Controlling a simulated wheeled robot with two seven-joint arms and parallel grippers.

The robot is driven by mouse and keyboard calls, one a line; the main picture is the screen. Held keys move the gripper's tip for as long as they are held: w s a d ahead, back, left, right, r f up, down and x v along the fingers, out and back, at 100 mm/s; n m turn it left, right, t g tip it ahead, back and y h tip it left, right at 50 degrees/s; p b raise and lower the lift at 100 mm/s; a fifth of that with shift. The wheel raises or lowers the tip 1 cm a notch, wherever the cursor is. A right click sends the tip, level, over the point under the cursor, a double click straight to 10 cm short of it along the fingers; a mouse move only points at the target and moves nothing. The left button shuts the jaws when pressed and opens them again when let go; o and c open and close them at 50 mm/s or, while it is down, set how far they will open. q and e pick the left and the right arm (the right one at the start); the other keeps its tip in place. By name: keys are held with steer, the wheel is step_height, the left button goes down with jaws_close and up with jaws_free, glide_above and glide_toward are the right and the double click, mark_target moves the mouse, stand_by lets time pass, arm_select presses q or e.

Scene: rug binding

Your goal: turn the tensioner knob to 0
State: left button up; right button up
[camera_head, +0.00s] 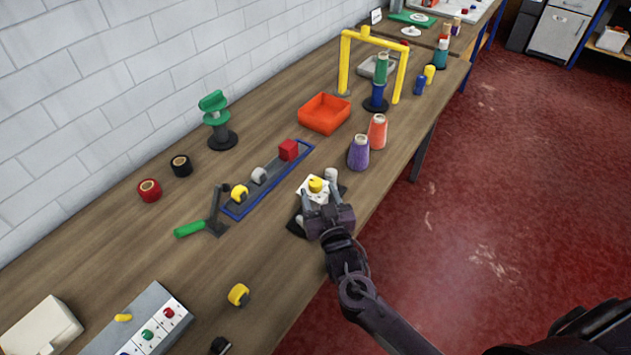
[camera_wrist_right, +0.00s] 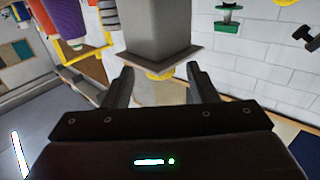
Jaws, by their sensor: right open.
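The tensioner's yellow knob (camera_head: 316,185) sits on a white dial plate (camera_head: 308,193) near the table's front edge. My right gripper (camera_head: 318,191) is open at the dial, its two fingers on opposite sides of the knob. In the right wrist view the picture is upside down; the yellow knob (camera_wrist_right: 160,75) shows between the open fingertips of my right gripper (camera_wrist_right: 160,70), with a gap on each side. Behind it is the grey tensioner body (camera_wrist_right: 157,28). The dial's marks and the knob's pointer are too small to read. My left gripper is not in view.
A purple cone (camera_head: 358,153) and an orange cone (camera_head: 377,132) stand just beyond the tensioner. A blue-edged tray (camera_head: 236,209) and a green-handled lever (camera_head: 190,229) lie to its left. An orange bin (camera_head: 324,114) and a yellow arch (camera_head: 345,62) are farther back.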

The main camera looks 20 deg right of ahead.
mark_target(318, 190)
steer(key=shift+w+p, duration=0.3)
steer(key=shift+w, duration=1.6)
steer(key=shift+d, duration=0.1)
steer(key=c, duration=0.9)
